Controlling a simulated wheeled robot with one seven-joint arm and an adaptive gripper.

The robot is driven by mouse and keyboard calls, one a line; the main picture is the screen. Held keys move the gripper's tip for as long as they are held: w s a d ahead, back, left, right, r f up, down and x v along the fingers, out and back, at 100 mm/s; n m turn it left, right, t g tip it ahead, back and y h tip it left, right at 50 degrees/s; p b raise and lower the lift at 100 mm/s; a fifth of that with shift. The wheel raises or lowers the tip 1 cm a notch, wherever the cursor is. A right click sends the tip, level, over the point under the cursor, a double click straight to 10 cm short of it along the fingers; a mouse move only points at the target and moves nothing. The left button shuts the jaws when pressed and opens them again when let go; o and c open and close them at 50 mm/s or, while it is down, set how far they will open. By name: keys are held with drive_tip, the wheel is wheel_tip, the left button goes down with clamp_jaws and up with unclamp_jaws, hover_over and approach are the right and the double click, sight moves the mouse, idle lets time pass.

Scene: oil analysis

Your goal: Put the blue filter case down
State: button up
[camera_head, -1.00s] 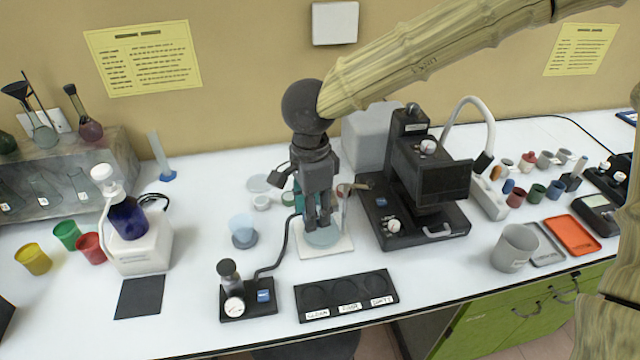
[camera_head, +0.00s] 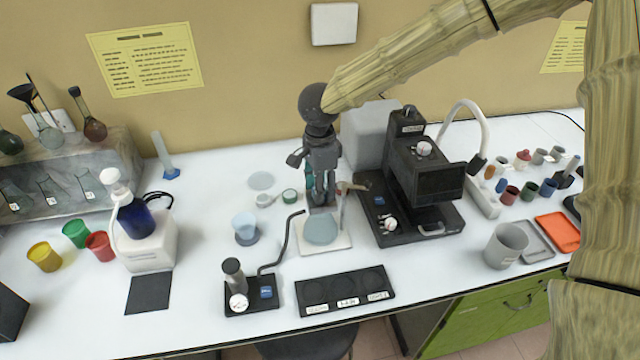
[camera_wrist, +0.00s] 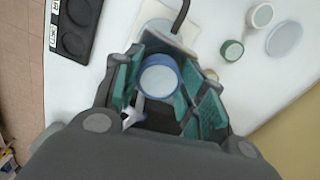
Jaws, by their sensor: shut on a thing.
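The blue filter case (camera_wrist: 160,79), a small round case with a blue rim and a pale top, sits between the teal pads of my gripper (camera_wrist: 163,92) in the wrist view. My gripper is shut on it. In the head view my gripper (camera_head: 321,200) points down just behind the white square plate (camera_head: 336,243), which bears a pale round dish (camera_head: 320,229). The case is hidden by the fingers there. I cannot tell whether it touches the table.
A black three-well holder (camera_head: 345,309) labelled at its front lies near the table edge. A black gauge unit (camera_head: 265,293) with a bent tube is left of it. The black microscope-like instrument (camera_head: 428,175) stands close right. Green-ringed (camera_head: 290,196) and white lids (camera_head: 265,200) lie left of my gripper.

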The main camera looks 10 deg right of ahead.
drive_tip(key=shift+f, duration=0.35)
drive_tip(key=shift+f, duration=0.15)
drive_tip(key=o, duration=0.9)
drive_tip(key=shift+c, duration=0.2)
wheel_tip(320, 180, up, 12)
drive_tip(key=b, duration=0.2)
drive_tip(key=shift+b, duration=0.3)
